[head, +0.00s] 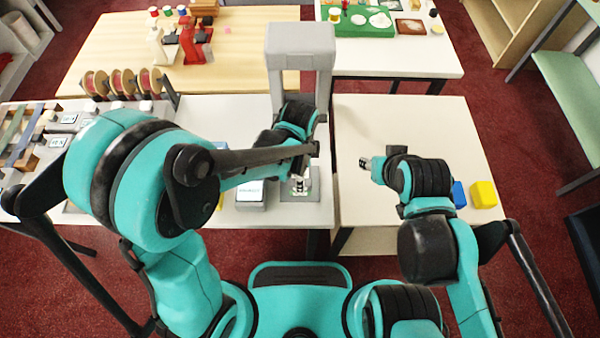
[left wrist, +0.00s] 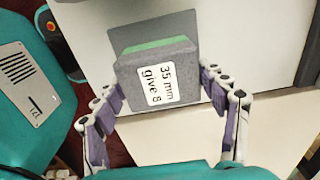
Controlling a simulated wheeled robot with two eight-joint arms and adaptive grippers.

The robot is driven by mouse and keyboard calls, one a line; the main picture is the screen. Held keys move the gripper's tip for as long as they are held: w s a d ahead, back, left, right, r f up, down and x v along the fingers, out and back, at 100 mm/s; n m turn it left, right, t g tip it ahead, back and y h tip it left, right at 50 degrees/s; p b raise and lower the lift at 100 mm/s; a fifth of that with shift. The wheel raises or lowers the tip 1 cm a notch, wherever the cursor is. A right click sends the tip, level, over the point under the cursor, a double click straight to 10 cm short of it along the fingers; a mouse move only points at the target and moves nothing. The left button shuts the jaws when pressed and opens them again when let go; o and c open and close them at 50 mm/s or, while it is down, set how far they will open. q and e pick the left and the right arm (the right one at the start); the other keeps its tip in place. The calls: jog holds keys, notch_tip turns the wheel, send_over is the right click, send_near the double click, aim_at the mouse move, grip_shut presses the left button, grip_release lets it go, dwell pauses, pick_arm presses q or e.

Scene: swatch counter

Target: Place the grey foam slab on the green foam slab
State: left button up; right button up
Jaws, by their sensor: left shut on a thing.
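The grey foam slab (left wrist: 182,88) is in the left wrist view, with a white label reading "35 mm give 8". My left gripper (left wrist: 160,92) is shut on it, with purple-padded fingers on both sides. The green foam slab (left wrist: 155,46) shows only as a green strip along the grey slab's far edge. Most of it is hidden, and I cannot tell whether the two touch. In the head view my left gripper (head: 300,186) is low over the front of the counter; the slabs are not clear there. My right gripper (head: 364,164) is over the right table, too small to read.
A grey upright stand (head: 300,45) rises behind the left gripper. A box with a display (head: 250,194) is just left of it. A blue block (head: 458,194) and a yellow block (head: 484,194) sit on the right table (head: 440,120), which is mostly clear.

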pick_arm(q)
jog(key=shift+r, duration=0.1)
jog(key=shift+f, duration=0.2)
jog(key=o, duration=1)
jog(key=shift+o, duration=0.2)
jog(key=shift+r, duration=0.15)
